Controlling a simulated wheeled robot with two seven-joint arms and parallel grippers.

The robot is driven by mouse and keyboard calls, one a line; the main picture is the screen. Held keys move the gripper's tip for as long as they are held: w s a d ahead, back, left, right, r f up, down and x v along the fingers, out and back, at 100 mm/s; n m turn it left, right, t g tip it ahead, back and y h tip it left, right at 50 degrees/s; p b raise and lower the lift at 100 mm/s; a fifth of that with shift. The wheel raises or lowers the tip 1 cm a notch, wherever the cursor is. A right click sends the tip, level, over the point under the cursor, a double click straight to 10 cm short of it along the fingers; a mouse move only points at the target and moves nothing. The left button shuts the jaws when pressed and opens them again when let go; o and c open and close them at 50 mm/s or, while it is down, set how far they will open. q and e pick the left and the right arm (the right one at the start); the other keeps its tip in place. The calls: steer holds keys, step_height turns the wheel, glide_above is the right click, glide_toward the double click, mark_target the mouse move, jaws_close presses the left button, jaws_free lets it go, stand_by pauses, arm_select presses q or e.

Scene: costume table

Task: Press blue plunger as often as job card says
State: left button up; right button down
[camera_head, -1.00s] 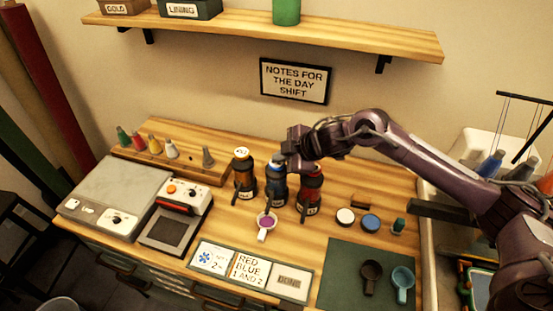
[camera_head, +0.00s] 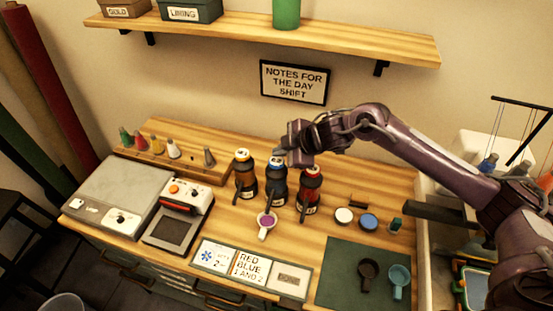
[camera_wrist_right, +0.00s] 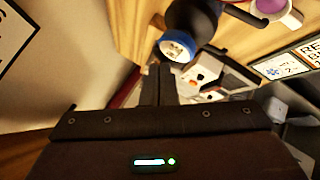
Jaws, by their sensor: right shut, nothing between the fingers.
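The blue plunger (camera_head: 276,161) tops the middle of three dark bottles; its blue-rimmed cap also shows in the wrist view (camera_wrist_right: 178,48). My right gripper (camera_head: 281,152) is shut and empty just above this cap; whether it touches is unclear. Its fingers (camera_wrist_right: 160,75) end beside the cap in the wrist view. The red-topped bottle (camera_head: 309,190) stands to the right, the yellow-topped one (camera_head: 244,178) to the left. A white cup (camera_head: 266,222) with purple content sits in front of the blue bottle. The job card (camera_head: 252,266) reads "RED BLUE 1 AND 2". My left gripper is out of view.
A small device (camera_head: 178,215) and a spool rack (camera_head: 165,158) stand left.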

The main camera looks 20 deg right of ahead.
mark_target(280, 162)
step_height(280, 162, up, 5)
steer(key=p, duration=0.4)
steer(key=shift+f, duration=0.1)
steer(key=shift+f, duration=0.1)
stand_by(0.6)
